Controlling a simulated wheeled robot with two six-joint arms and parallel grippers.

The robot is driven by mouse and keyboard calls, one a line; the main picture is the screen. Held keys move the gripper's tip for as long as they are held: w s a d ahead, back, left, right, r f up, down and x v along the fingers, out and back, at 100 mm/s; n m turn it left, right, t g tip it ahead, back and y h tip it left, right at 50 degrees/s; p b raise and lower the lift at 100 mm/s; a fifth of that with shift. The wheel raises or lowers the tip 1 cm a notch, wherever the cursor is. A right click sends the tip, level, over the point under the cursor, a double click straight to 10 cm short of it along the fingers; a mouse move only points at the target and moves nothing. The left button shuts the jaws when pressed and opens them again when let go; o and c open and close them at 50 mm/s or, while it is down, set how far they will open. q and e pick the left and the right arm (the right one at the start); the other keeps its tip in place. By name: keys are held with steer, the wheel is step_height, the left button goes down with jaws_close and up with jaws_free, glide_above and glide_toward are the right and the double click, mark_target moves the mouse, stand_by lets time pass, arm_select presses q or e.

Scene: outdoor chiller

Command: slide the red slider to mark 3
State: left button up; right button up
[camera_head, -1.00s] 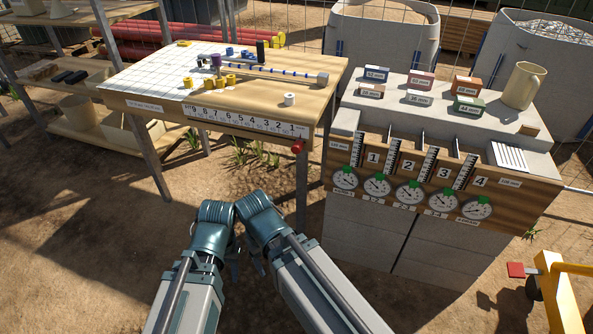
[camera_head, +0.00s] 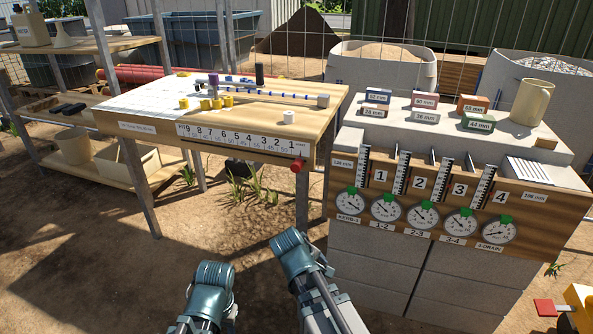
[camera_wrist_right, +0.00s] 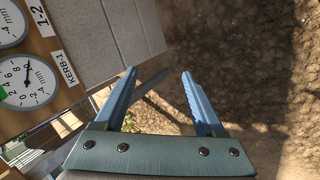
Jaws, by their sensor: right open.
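The red slider (camera_head: 298,166) sits at the right end of the numbered scale (camera_head: 240,139) on the front edge of the wooden table, just below mark 1. The marks run from 9 at the left to 1 at the right, so mark 3 lies left of the slider. My right gripper (camera_wrist_right: 158,75) is open and empty in the right wrist view, above bare soil beside the block stand. In the head view my right arm is below and in front of the slider, apart from it. My left arm is low in the centre; its fingers are hidden.
The block stand (camera_head: 380,268) with its gauges stands right of the table, leaving a gap. Yellow pieces (camera_head: 216,103) and a white cylinder (camera_head: 289,117) lie on the table (camera_head: 262,118). A table leg (camera_head: 302,205) stands below the slider. The soil in front is clear.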

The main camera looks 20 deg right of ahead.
steer(key=w+d+r+n+t+h, duration=0.1)
steer(key=w+r+n+t+h, duration=0.1)
steer(key=w+r+n, duration=0.15)
steer(key=n+t+h, duration=0.3)
steer(key=n+t, duration=0.7)
steer(key=n, duration=0.7)
glide_toward(294, 168)
steer(key=x, duration=1.1)
steer(key=shift+w+d, duration=0.1)
steer(key=shift+d, duration=0.2)
jaws_close()
steer(key=shift+a, duration=0.1)
